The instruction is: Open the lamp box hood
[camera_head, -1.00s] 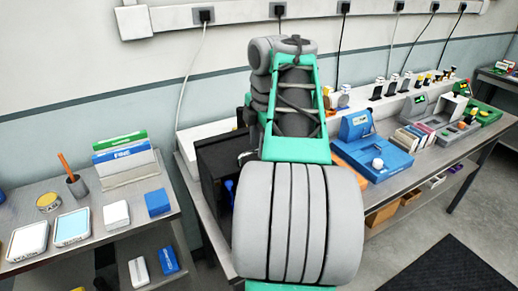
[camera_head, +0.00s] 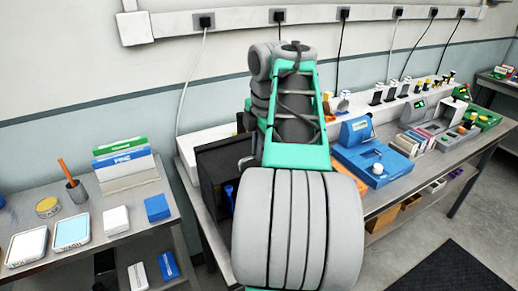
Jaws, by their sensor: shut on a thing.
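The black box (camera_head: 213,166), which I take to be the lamp box, stands on the metal bench left of my arm. Its right part is hidden behind my grey and teal arm. A blue item (camera_head: 229,191) shows at its dark front. A small grey curved piece (camera_head: 246,161) shows between the box and my arm; I cannot tell whether it belongs to the box or to me. My gripper's fingers are hidden behind my arm. How far the hood stands open cannot be seen.
A blue device (camera_head: 366,155) stands right of my arm, with several small machines further along the bench. A left table (camera_head: 110,222) holds a pencil cup (camera_head: 76,189), boxes and two flat scales. Sockets with hanging cables line the wall.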

